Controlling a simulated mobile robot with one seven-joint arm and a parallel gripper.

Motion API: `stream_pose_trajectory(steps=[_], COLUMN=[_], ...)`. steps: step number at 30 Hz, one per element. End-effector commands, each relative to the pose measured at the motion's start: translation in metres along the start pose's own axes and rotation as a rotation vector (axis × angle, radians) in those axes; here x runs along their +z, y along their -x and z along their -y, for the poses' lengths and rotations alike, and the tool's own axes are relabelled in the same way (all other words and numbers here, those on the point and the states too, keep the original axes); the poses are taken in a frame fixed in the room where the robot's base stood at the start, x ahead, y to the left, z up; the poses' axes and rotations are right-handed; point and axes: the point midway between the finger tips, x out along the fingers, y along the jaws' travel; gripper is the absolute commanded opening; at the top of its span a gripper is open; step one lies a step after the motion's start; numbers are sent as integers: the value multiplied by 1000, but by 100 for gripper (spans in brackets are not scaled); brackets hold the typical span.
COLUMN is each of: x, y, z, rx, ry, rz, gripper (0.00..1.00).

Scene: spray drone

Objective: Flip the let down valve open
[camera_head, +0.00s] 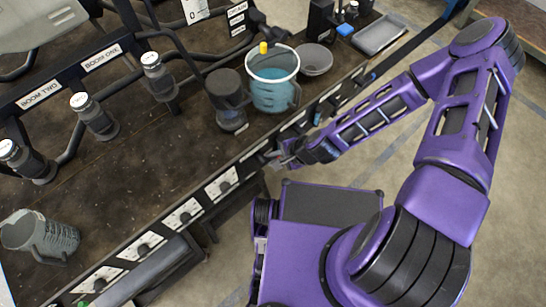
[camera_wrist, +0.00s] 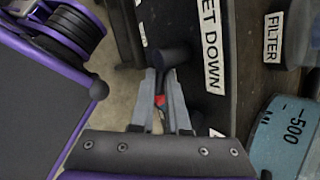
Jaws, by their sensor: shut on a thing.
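The let down valve shows in the wrist view as a dark rounded handle (camera_wrist: 174,56) sticking out beside the white LET DOWN label (camera_wrist: 211,45) on the black front panel. My gripper (camera_wrist: 162,78) is at this handle, its two grey fingers closed on it from the near side. A small red part shows between the fingers; I cannot tell what it belongs to. In the head view my gripper (camera_head: 280,158) is at the table's front panel, and the valve is hidden or too small to make out there. The handle's exact turn is unclear.
Other valves with white plates, such as one (camera_head: 222,184), line the front panel to the left. A pitcher of blue liquid (camera_head: 273,92), a dark canister (camera_head: 228,98) and a grey bowl (camera_head: 315,59) stand behind the panel. Mid-table is clear.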

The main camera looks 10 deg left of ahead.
Motion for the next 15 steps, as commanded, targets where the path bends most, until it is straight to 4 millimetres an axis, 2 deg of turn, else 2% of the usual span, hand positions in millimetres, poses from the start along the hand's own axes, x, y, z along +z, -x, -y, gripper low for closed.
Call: stream_pose_trajectory(steps=[8, 15], x=[2, 5], y=[2, 5], z=[0, 2], rx=[-3, -20], ry=[24, 102], rz=[-32, -145], gripper=[0, 0])
